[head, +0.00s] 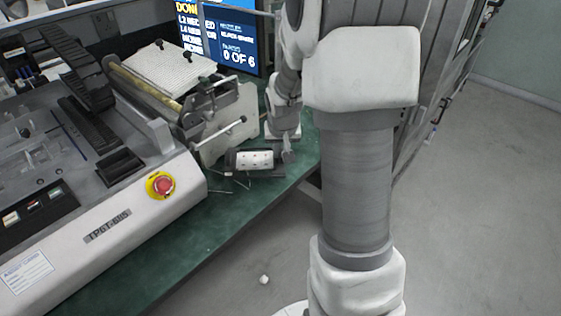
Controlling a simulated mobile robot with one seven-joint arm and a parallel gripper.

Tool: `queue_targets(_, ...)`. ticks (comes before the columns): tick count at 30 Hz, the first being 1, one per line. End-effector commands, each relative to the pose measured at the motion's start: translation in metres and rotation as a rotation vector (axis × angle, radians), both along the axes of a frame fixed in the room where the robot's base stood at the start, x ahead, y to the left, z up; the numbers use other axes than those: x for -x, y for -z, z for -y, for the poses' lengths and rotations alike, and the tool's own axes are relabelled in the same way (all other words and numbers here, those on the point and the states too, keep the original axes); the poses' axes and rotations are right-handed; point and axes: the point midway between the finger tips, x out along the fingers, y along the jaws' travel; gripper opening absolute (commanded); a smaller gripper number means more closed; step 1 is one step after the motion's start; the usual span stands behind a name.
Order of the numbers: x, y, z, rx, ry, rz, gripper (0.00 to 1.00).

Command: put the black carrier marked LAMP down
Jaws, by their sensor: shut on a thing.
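My arm reaches down from the top of the head view to the green bench, and my gripper (283,152) is at its end, low over the bench beside the machine. It is shut on a dark piece that I take for the black carrier (231,161). A white part with small dark dots lies against this dark piece. The LAMP marking cannot be read at this size. The fingertips are small and partly hidden, and I cannot tell whether the carrier touches the bench.
A grey machine (130,222) with a red stop button (161,185) fills the left. A metal roller unit (222,118) stands just behind the gripper. A blue screen (235,40) is at the back. The green bench (170,255) is clear along its front edge. A small white thing (264,279) lies on the floor.

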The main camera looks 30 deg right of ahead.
Motion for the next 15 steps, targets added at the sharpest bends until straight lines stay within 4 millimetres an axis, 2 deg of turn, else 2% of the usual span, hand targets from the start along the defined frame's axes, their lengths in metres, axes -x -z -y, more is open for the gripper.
queue_targets(3,0.001,0.022,0.000,-0.002,0.000,-0.004,0.00)
queue_targets(6,0.001,0.034,0.000,0.000,-0.001,-0.002,0.00)
queue_targets(15,0.001,0.035,0.000,0.000,0.000,0.000,0.00)
